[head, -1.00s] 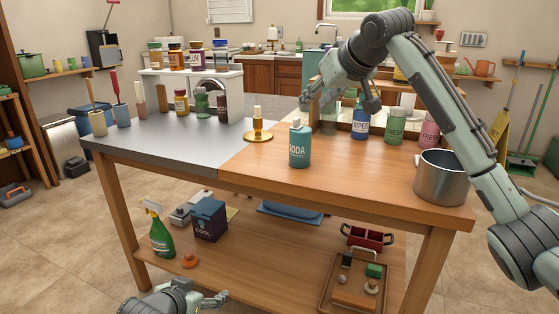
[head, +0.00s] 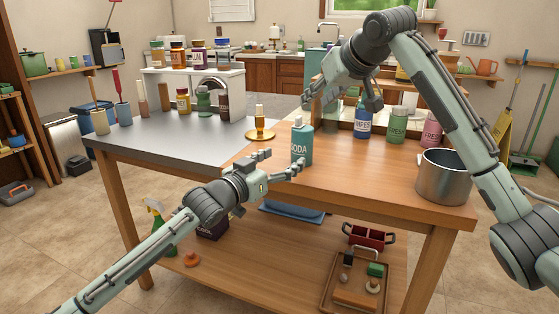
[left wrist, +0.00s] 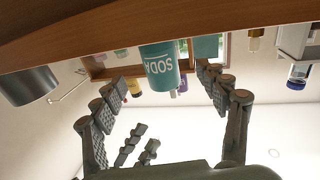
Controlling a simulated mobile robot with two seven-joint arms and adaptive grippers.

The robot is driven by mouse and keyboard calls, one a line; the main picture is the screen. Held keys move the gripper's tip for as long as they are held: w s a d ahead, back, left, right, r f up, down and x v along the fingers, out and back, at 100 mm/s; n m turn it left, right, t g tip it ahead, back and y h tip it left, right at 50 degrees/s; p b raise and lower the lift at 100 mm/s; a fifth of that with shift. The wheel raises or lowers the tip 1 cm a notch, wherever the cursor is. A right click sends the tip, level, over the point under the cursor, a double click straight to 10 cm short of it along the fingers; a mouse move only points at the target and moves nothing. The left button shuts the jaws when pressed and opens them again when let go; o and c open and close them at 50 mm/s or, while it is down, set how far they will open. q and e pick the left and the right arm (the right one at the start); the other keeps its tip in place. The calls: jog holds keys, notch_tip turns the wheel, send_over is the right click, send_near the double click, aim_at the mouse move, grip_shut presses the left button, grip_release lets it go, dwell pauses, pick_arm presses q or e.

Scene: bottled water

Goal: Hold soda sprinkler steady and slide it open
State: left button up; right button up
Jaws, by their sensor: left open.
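The teal soda sprinkler (head: 304,142), labelled SODA with a pale cap, stands upright on the wooden part of the table. My left gripper (head: 283,164) is open at its near left side, with a finger in front of its lower label. In the left wrist view the soda sprinkler (left wrist: 163,68) appears upside down between the spread fingers of the left gripper (left wrist: 165,88); I cannot tell whether they touch it. My right gripper (head: 342,101) is open and empty, above and behind the sprinkler to the right.
A metal pot (head: 444,178) stands at the table's right. Labelled bottles, including a blue one (head: 362,124) and a green one (head: 397,128), stand behind. An amber pump bottle (head: 260,131) is just left of the sprinkler. The grey table surface (head: 180,138) has free room.

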aim_at(296, 151)
pick_arm(q)
jog(key=x, duration=0.7)
jog(key=shift+w+d, duration=0.2)
jog(key=shift+d, duration=0.05)
jog(key=c, duration=1.4)
jog(key=o, duration=0.7)
jog(key=c, duration=0.5)
